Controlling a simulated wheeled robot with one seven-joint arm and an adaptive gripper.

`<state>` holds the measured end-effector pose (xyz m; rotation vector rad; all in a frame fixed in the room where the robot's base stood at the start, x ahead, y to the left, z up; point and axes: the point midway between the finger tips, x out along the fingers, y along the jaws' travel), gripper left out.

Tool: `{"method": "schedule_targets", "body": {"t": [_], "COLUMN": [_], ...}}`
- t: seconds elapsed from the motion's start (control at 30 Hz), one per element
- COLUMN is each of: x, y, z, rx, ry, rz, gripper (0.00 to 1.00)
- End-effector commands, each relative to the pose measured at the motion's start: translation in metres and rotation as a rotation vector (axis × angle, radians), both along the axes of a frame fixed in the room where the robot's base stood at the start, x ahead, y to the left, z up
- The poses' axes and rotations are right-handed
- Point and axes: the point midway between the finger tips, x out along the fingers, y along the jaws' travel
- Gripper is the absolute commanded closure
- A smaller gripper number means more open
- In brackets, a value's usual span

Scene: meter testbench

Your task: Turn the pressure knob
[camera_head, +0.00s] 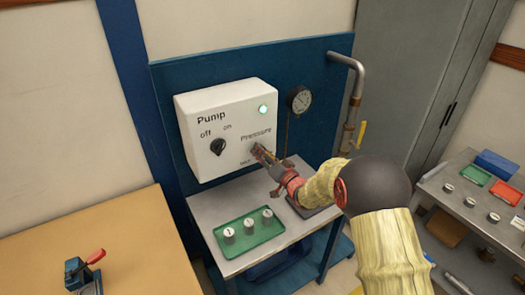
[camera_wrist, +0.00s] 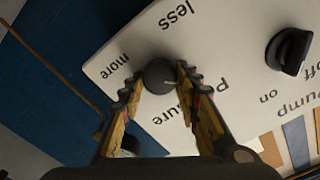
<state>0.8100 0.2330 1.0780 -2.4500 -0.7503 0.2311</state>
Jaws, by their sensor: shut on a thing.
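The pressure knob (camera_wrist: 160,76) is a dark round knob on the white pump panel (camera_head: 228,100), with a light pointer mark visible on it in the wrist view. The words "less" and "more" stand on the panel on either side of it. My gripper (camera_wrist: 158,82) is shut on the pressure knob, one finger on each side. In the head view my gripper (camera_head: 261,152) reaches the panel's lower right and mostly hides the knob. The pump knob (camera_head: 217,146) is black and sits at the panel's left; it also shows in the wrist view (camera_wrist: 290,50).
A green lamp (camera_head: 263,110) is lit on the panel. A gauge (camera_head: 299,99) and a pipe (camera_head: 354,90) are right of the panel. A green tray (camera_head: 250,240) with white-topped pieces stands on the bench below. A vise (camera_head: 84,275) sits on the wooden table at left.

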Motion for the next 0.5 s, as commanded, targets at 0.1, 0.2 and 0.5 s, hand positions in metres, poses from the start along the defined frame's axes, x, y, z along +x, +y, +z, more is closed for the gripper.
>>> {"method": "schedule_targets", "body": {"t": [0.1, 0.2, 0.5], "x": [0.0004, 0.0007, 0.0011], "y": [-0.0007, -0.0009, -0.0016], "z": [0.0015, 0.0017, 0.0002], "rx": [0.092, 0.172, 0.407], "ry": [0.063, 0.115, 0.275], "rz": [-0.001, -0.001, -0.002], "gripper": [0.93, 0.93, 0.93]}}
